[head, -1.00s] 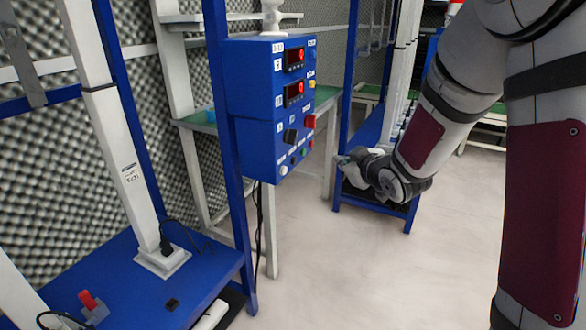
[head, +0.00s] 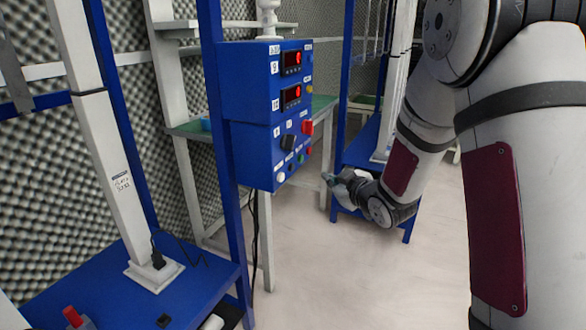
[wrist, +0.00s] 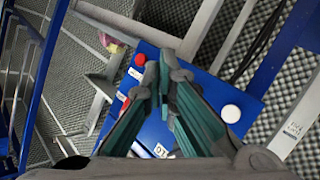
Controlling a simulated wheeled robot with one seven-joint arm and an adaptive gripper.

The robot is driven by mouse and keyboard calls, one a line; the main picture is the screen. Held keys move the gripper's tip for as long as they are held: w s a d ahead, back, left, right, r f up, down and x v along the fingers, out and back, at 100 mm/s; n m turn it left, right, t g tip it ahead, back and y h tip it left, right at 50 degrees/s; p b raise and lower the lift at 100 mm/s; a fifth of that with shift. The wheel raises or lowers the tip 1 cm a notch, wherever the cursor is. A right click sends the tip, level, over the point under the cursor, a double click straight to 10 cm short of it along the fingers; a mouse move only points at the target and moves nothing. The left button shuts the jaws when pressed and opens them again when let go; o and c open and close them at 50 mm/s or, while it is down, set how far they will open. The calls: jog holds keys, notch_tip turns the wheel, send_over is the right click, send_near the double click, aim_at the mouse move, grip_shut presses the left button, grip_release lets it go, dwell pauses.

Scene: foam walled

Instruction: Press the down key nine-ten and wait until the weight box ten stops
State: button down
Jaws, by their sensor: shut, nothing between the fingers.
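The blue control box (head: 250,110) hangs on a blue post in the head view. It has two red-lit displays, a black knob, a red knob and several small buttons low down, including a white button (head: 281,177). I cannot tell which one is the down key nine-ten. In the wrist view, the white button (wrist: 231,113) shows to the right of my fingers and a red button (wrist: 140,59) to the upper left. My gripper (head: 335,180) is to the right of the box, and in the wrist view its fingertips (wrist: 160,75) are together over the blue face. Contact is unclear. I cannot identify weight box ten.
A blue table (head: 95,290) with a white post stands at the lower left. A green-topped table (head: 190,131) is behind the box, and a blue rack (head: 365,150) stands beyond my gripper. The pale floor between is clear.

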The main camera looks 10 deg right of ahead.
aim_at(291, 167)
jog(key=w+a, duration=0.4)
jog(key=a, duration=0.1)
jog(key=shift+a+b, duration=0.3)
jog(key=shift+a, duration=0.05)
jog(key=shift+w+a, duration=0.1)
dwell(1.2)
jog(key=shift+w+a+b, duration=0.2)
jog(key=shift+a+b, duration=0.05)
jog(key=shift+b, duration=0.1)
